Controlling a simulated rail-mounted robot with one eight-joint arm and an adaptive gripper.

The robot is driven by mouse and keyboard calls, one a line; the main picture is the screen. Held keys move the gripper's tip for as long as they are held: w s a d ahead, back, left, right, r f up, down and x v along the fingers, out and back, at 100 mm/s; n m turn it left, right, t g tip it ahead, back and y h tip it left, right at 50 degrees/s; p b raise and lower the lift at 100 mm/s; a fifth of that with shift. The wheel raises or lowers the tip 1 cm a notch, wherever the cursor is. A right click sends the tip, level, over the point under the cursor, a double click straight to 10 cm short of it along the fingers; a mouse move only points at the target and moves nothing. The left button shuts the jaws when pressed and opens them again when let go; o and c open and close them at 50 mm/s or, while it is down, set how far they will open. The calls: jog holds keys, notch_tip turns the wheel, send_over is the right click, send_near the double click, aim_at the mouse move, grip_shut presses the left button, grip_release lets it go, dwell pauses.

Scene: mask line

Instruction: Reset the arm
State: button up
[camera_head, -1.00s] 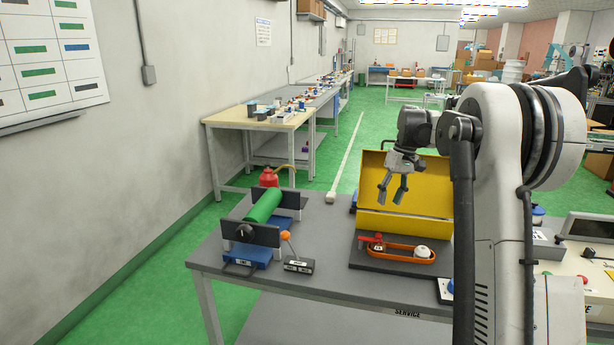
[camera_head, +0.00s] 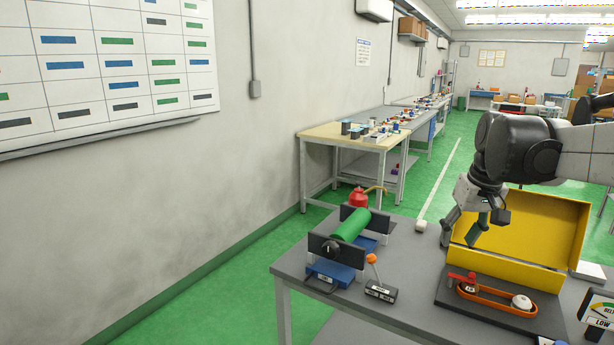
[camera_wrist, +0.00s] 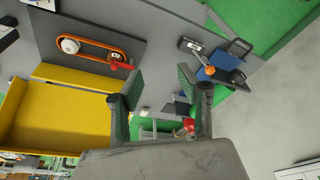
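My gripper (camera_head: 462,232) hangs in the air above the grey service table (camera_head: 410,268), in front of the open yellow box (camera_head: 540,225). In the wrist view its two green-padded fingers (camera_wrist: 170,92) stand well apart with nothing between them, so it is open and empty. The belt unit with an orange belt (camera_head: 490,298), a white knob and a red lever sits on a dark plate below and right of the gripper. It also shows at the upper left of the wrist view (camera_wrist: 95,50).
A green roller (camera_head: 350,226) in a black and blue stand sits on the table's left. Next to it is a small black box with an orange-knobbed lever (camera_head: 380,291). A red can (camera_head: 358,198) is behind the roller. A workbench (camera_head: 350,135) stands along the wall.

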jog(key=s+a+f+t, duration=0.1)
jog(key=s+a+f, duration=0.1)
jog(key=s+a, duration=0.2)
jog(key=s+a+f+t, duration=0.2)
jog(key=s+a+f, duration=0.1)
jog(key=s, duration=0.7)
jog(key=s+a+f+t, duration=0.1)
jog(key=s+a+f, duration=0.2)
jog(key=s+a, duration=0.2)
jog(key=s, duration=0.3)
jog(key=shift+a+f, duration=0.15)
jog(key=shift+a, duration=0.05)
jog(key=shift+f, duration=0.1)
dwell(0.8)
notch_tip(320, 180, down, 21)
jog(key=b, duration=2.1)
